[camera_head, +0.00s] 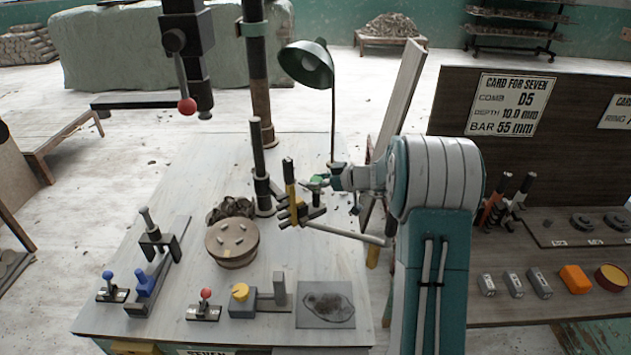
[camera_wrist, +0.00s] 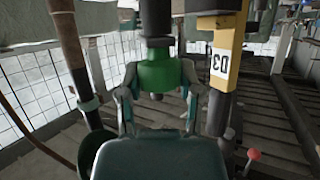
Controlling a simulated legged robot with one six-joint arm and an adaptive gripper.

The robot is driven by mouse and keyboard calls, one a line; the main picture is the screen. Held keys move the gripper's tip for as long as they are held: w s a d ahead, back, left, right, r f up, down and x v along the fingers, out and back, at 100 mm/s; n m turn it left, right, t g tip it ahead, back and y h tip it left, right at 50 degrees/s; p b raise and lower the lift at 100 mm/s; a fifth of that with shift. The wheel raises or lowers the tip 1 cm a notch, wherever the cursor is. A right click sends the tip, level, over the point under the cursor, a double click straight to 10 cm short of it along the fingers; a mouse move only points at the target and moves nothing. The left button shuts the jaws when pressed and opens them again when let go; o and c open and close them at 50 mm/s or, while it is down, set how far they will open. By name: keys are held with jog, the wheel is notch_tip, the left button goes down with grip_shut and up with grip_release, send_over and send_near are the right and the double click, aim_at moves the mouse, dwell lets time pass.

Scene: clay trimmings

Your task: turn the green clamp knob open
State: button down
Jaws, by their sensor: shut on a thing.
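The green clamp knob (camera_wrist: 160,72) is in the middle of the wrist view, below a dark cylindrical piece. My gripper (camera_wrist: 159,80) has one finger on each side of it and is shut on it. In the head view the green knob (camera_head: 314,184) shows as a small patch beside a yellow bar (camera_head: 290,182), at the end of my arm. My fingertips are small there and partly merge with the clamp. The yellow bar (camera_wrist: 222,65), with a white number label, stands close to the right of my fingers in the wrist view.
A dark post (camera_head: 260,170) stands left of the clamp, and a green lamp (camera_head: 308,64) rises behind it. A round wooden board (camera_head: 231,241) and a red-knobbed fixture (camera_head: 205,308) are nearer the table's front. A card (camera_head: 509,104) reads D5, depth 10.0 mm, bar 55 mm.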

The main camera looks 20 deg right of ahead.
jog(key=shift+s+d+f+m+t+h, duration=0.1)
jog(key=shift+d+m+t+h, duration=0.05)
jog(key=shift+m+t+h, duration=0.2)
jog(key=shift+c, duration=1.3)
grip_release()
jog(key=shift+d, duration=0.1)
jog(key=v, duration=0.7)
jog(key=shift+d, duration=0.15)
jog(key=shift+s, duration=0.15)
